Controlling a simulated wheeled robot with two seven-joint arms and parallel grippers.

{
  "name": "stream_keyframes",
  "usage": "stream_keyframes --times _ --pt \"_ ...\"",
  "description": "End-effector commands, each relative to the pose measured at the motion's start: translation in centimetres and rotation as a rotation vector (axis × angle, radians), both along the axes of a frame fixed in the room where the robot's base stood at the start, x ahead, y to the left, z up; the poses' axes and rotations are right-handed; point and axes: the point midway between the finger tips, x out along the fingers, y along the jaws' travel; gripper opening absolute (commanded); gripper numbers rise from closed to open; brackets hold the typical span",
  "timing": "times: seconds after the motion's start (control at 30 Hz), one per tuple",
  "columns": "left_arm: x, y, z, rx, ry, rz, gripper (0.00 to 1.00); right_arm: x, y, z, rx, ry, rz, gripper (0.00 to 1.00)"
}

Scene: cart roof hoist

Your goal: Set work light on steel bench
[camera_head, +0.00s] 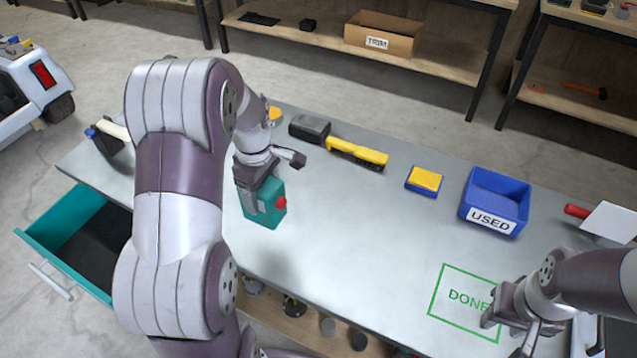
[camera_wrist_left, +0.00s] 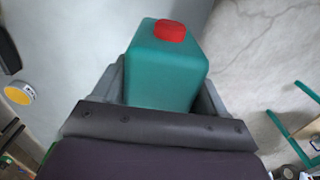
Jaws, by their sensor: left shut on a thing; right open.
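My left gripper (camera_head: 256,184) is shut on a teal box-shaped thing with a red cap (camera_head: 264,207). The fingers grip its two sides in the left wrist view (camera_wrist_left: 165,75). It looks held above the steel bench (camera_head: 335,250), with a soft shadow under it. I cannot tell whether this is the work light. No other thing in view is clearly a work light. My right gripper (camera_head: 506,335) is open and empty over the bench's right part, beside the green DONE outline (camera_head: 463,300).
A teal drawer (camera_head: 68,232) stands open at the left. The bench's middle is clear.

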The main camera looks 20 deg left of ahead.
Motion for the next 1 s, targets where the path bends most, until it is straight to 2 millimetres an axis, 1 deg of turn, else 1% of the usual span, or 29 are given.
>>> stream_keyframes --times 0.07,0.17,0.3,0.4,0.5,0.6,0.67,0.87,0.9,1.0 --pt "0.1 0.2 -0.1 0.000 0.000 0.000 0.32 0.0 0.0 0.1 0.000 0.000 0.000 0.43" --pt "0.9 1.6 -1.0 -0.001 0.002 0.004 0.32 0.0 0.0 0.3 0.000 0.000 0.000 0.43" --pt "2.9 5.3 -3.5 -0.001 0.002 0.005 0.32 0.0 0.0 0.9 0.000 0.000 0.000 0.43" --pt "4.2 7.7 -5.1 0.000 0.001 0.003 0.32 0.0 0.0 1.3 0.000 0.000 0.000 0.43" --pt "5.1 9.4 -6.3 0.000 0.000 0.002 0.32 0.0 0.0 1.4 0.000 0.000 0.000 0.43" --pt "5.6 10.1 -6.9 0.000 0.000 0.000 0.32 0.0 0.0 1.5 0.000 0.000 0.000 0.43" --pt "5.7 10.3 -7.4 0.000 0.000 -0.001 0.32 0.0 0.0 1.6 0.000 0.000 0.000 0.43" --pt "5.6 10.2 -10.7 -0.001 0.001 -0.001 0.32 0.0 0.0 2.2 0.000 0.000 0.000 0.43" --pt "5.6 10.2 -11.0 0.000 -0.001 -0.001 0.32 0.0 0.0 2.2 0.000 0.000 0.000 0.43" --pt "5.7 10.2 -11.0 0.001 -0.002 -0.001 0.32 0.0 0.0 2.1 0.000 0.000 0.000 0.43"
